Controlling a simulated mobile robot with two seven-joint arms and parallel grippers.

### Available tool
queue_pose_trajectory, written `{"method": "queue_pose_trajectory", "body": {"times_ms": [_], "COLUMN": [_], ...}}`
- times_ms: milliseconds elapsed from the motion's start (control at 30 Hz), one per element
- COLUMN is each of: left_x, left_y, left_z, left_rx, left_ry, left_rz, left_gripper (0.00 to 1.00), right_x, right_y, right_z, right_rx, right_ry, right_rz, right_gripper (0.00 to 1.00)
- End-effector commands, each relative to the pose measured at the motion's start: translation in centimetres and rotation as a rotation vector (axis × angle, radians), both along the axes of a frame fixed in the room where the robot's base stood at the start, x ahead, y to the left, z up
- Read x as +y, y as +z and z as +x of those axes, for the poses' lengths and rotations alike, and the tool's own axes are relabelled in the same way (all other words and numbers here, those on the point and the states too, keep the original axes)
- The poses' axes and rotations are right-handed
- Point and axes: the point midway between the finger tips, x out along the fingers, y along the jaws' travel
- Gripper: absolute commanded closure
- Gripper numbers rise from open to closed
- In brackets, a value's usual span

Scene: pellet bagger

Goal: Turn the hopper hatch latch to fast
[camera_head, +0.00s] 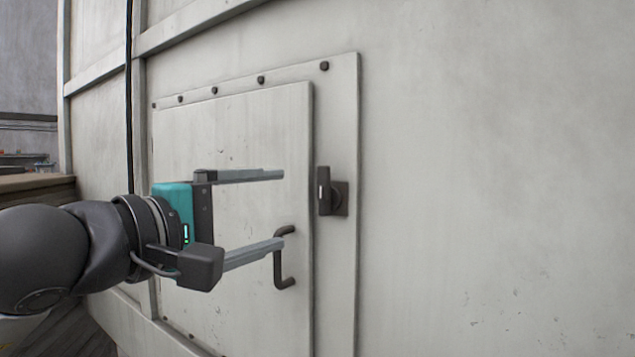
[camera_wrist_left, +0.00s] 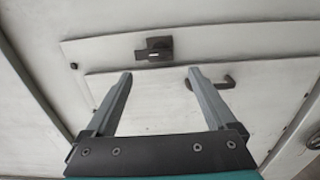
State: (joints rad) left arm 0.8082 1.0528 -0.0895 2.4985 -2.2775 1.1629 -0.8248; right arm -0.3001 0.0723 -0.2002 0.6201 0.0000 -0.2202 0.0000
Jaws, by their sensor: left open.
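The hopper hatch (camera_head: 235,130) is a pale grey panel in a bolted frame on a large wall. Its latch (camera_head: 324,190) is a dark handle with a white mark on a square plate, right of the hatch edge. The handle stands upright in the head view. The latch also shows in the left wrist view (camera_wrist_left: 154,49), beyond the fingertips. My left gripper (camera_head: 284,208) is open and empty in front of the hatch, left of the latch and apart from it. Its lower finger overlaps the view of the dark pull handle (camera_head: 284,270). My right gripper is not in view.
The wall (camera_head: 490,180) right of the latch is bare and clear. A black cable (camera_head: 129,100) runs down the wall at the left. A brown ledge (camera_head: 35,182) lies at the far left edge. Bolt heads line the hatch frame's top.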

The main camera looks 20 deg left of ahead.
Motion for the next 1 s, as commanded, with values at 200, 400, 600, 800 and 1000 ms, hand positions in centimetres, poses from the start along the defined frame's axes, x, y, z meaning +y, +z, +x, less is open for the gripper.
{"method": "queue_pose_trajectory", "body": {"times_ms": [200,400,600,800,1000], "left_x": [-1.0,-2.2,-3.2,-3.6,-3.6], "left_y": [0.4,0.3,0.2,0.0,-0.1], "left_z": [2.5,6.0,8.6,9.7,9.8], "left_rx": [0.005,0.004,0.001,0.0,0.0], "left_ry": [-0.003,-0.003,-0.002,-0.001,-0.002], "left_rz": [-0.004,-0.006,-0.004,-0.001,-0.001], "left_gripper": [0.1,0.1,0.1,0.1,0.1], "right_x": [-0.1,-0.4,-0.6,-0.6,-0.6], "right_y": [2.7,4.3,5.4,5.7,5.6], "right_z": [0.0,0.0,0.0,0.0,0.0], "right_rx": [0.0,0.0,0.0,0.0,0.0], "right_ry": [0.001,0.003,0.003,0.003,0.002], "right_rz": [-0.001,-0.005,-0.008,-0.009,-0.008], "right_gripper": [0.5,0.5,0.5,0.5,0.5]}}
